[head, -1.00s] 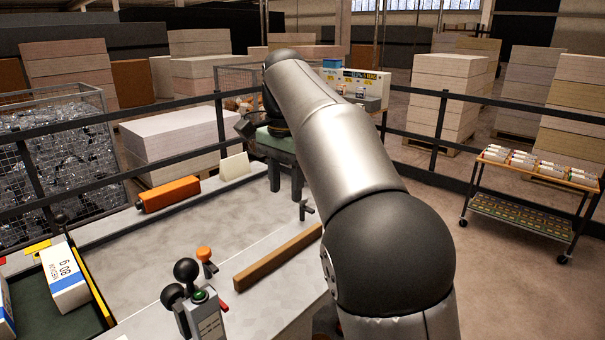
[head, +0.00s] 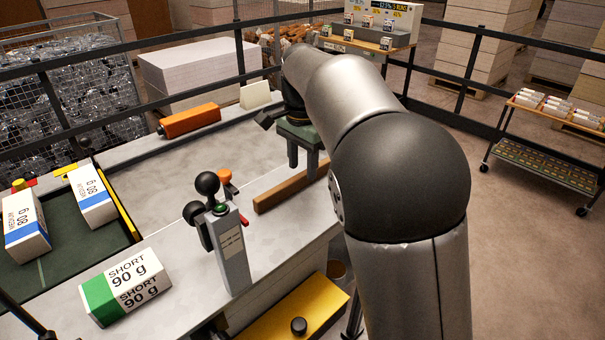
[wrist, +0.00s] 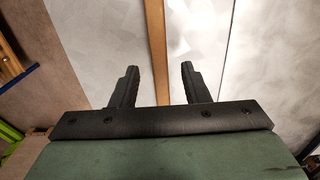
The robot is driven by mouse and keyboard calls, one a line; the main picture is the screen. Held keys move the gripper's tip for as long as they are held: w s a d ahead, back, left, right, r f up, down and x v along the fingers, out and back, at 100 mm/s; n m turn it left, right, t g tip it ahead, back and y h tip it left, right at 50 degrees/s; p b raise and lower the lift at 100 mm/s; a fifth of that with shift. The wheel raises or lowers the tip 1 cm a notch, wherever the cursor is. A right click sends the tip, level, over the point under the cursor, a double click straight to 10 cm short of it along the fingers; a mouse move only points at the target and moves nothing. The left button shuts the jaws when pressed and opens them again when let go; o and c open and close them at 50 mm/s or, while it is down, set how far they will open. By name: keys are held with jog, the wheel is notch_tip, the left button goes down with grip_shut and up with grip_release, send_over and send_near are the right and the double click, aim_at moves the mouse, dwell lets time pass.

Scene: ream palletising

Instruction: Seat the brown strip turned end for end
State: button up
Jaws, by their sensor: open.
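The brown strip (head: 276,194) is a long, straight bar lying along the pale table top in the head view. Its far end is partly hidden by my gripper and arm. My gripper (head: 303,166) is open, pointing down over the strip's far part. Nothing is clamped. I cannot tell how far the fingertips are above the strip.
A grey control post (head: 232,250) with black knobs stands near the strip's near end. An orange block (head: 190,121) and a cream block (head: 255,95) sit at the table's back edge. A green-and-white ream (head: 125,287) lies at the front. The table's middle is clear.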

aim_at(302, 174)
jog(key=shift+f, duration=1.6)
grip_shut()
jog(key=shift+r+p, duration=0.25)
jog(key=shift+p, duration=0.35)
jog(key=shift+w+a+p, duration=0.2)
jog(key=shift+p, duration=0.1)
jog(key=shift+w+a+p, duration=2.2)
jog(key=shift+w+p, duration=0.05)
jog(key=shift+p, duration=0.4)
jog(key=shift+w+a, duration=0.25)
